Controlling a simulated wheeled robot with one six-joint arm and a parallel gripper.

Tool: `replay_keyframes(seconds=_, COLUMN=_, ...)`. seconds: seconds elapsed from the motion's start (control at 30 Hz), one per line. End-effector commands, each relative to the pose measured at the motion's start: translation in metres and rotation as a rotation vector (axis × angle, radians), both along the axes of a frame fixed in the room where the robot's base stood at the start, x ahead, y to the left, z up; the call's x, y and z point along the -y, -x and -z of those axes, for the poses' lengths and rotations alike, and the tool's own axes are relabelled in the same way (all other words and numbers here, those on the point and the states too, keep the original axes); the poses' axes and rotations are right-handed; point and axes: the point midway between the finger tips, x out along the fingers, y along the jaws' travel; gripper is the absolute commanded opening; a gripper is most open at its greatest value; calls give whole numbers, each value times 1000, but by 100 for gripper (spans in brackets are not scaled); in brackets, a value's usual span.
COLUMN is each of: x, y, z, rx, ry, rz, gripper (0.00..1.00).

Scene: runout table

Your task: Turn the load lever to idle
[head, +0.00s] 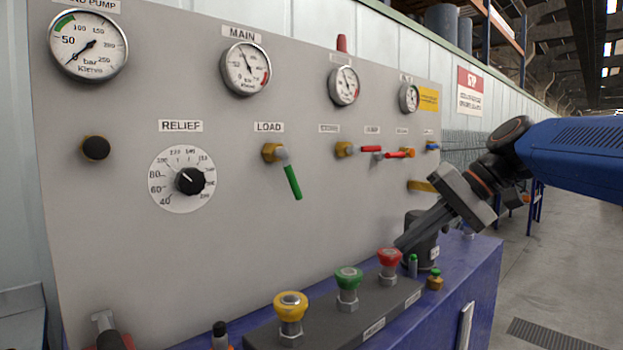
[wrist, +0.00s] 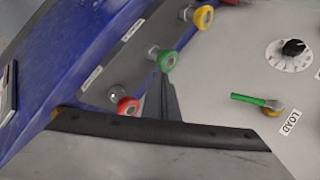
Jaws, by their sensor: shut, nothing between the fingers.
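The load lever (head: 292,181) has a green handle hanging down and slightly right from a brass valve under the LOAD label (head: 268,127) on the grey panel. In the wrist view the green lever (wrist: 250,100) lies at the right, with the LOAD label (wrist: 289,123) beside it. My gripper (head: 402,245) is shut and empty, right of the lever and near the red push button. In the wrist view its fingertips (wrist: 160,77) point toward the green button, apart from the lever.
Yellow (head: 290,305), green (head: 348,280) and red (head: 389,260) buttons stand on a dark box on the blue bench (head: 480,275). A black relief knob (head: 189,181) is left of the lever. Red-handled levers (head: 398,154) are to its right. The panel just below the lever is clear.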

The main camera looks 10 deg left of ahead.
Motion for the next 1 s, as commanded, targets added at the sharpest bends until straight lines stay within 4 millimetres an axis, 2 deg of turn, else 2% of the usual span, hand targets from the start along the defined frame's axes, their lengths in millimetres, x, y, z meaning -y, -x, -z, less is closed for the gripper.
replay_keyframes(seconds=0.03, x=-10, y=-14, z=-13, rx=-7, ry=-37, rz=-25, gripper=0)
replay_keyframes(seconds=0.2, x=-41, y=-50, z=-59, rx=-27, ry=-173, rz=-121, gripper=0)
replay_keyframes(seconds=0.5, x=-79, y=-100, z=-126, rx=-36, ry=-388, rz=-304, gripper=0)
replay_keyframes(seconds=0.7, x=-88, y=-113, z=-146, rx=-34, ry=-461, rz=-375, gripper=0)
replay_keyframes(seconds=0.87, x=-94, y=-114, z=-148, rx=-34, ry=-475, rz=-389, gripper=0)
replay_keyframes(seconds=1.0, x=-107, y=-109, z=-143, rx=-35, ry=-473, rz=-390, gripper=0)
